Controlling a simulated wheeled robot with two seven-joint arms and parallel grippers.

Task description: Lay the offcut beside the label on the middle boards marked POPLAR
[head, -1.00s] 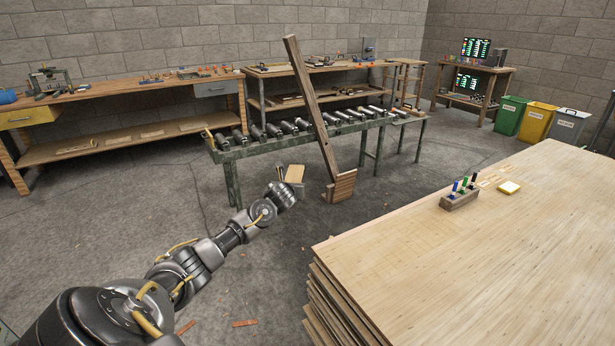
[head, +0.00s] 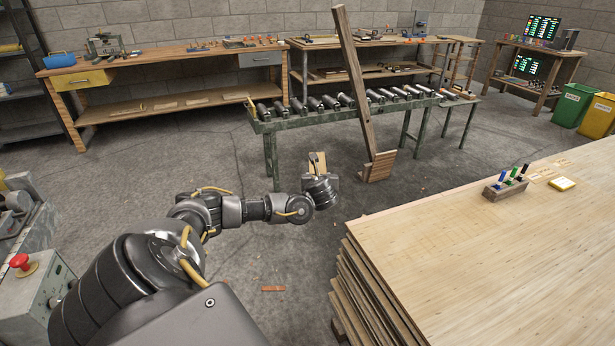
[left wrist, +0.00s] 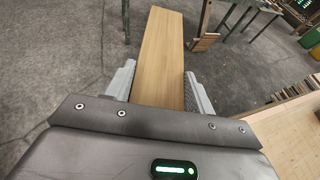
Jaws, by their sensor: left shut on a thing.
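The offcut, a flat light-brown board (left wrist: 160,50), is held between the two fingers of my left gripper (left wrist: 160,88) and points away from the wrist. In the head view, the offcut (head: 320,158) shows as a small strip beyond my left gripper (head: 318,178), over the floor left of the board stack. The gripper is shut on it, clear of the stack. The stack of pale boards (head: 470,240) fills the lower right. Small tan labels (head: 543,174) lie on its top near the far edge; their writing is too small to read. My right gripper is out of view.
A roller conveyor (head: 290,121) with a leaning plank (head: 356,90) stands behind. A red-button control box (head: 35,275) is at lower left.

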